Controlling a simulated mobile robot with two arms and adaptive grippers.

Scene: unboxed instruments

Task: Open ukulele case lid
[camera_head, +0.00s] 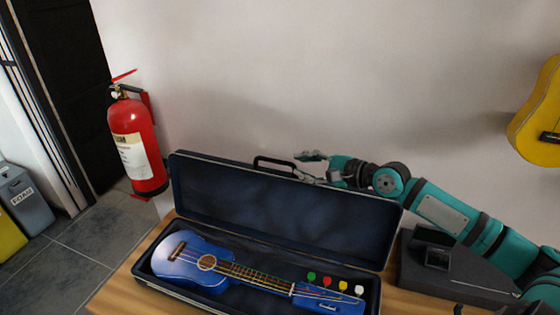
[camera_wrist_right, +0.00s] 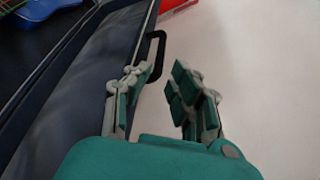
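The ukulele case (camera_head: 158,277) stands open on the wooden table. Its dark lid (camera_head: 285,213) is raised steeply along the wall side, with a black handle (camera_head: 274,164) on its top edge. A blue ukulele (camera_head: 186,262) lies in the case. My right gripper (camera_head: 308,166) is open just right of the handle at the lid's top edge. In the right wrist view the fingers (camera_wrist_right: 166,82) are apart with nothing between them; the handle (camera_wrist_right: 157,50) is just ahead of them, and the lid (camera_wrist_right: 90,85) is at the left. My left gripper is not seen.
A red fire extinguisher (camera_head: 135,142) hangs on the wall at the left. A dark box (camera_head: 455,275) sits on the table right of the case, under my right arm. A yellow instrument (camera_head: 537,120) is on the wall at the right. Bins (camera_head: 24,198) stand at the far left.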

